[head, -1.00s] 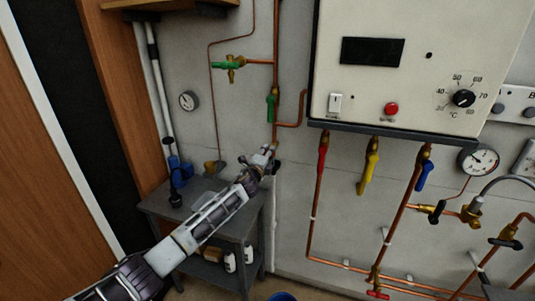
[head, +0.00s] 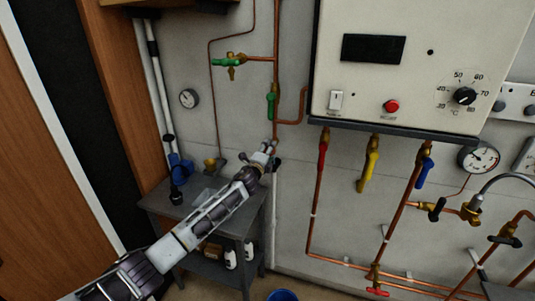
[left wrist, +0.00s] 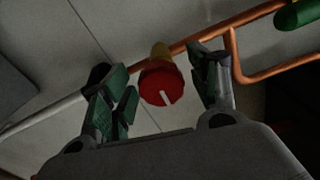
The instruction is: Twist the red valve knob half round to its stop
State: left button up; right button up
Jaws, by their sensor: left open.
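The red valve knob (left wrist: 161,84) shows in the left wrist view as a round red cap with a white mark, on a brass stem at a copper pipe. My left gripper (left wrist: 165,78) is open, with one finger on each side of the knob. Gaps show between the knob and both fingers. In the head view my left gripper (head: 268,152) is at the vertical copper pipe, below a green lever (head: 271,106); the knob is hidden there. My right gripper is not in view.
A grey side table (head: 163,204) stands beneath my left arm. The control box (head: 365,85) hangs to the right, with a red lever (head: 323,152), yellow lever (head: 367,172) and blue lever (head: 425,173) under it. The copper branch pipe (left wrist: 268,72) runs close to the right finger.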

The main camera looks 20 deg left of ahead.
pick_arm(q)
jog(key=s, duration=1.2)
jog(key=shift+a, duration=0.2)
dwell(0.5)
jog(key=shift+f, duration=0.1)
dwell(0.4)
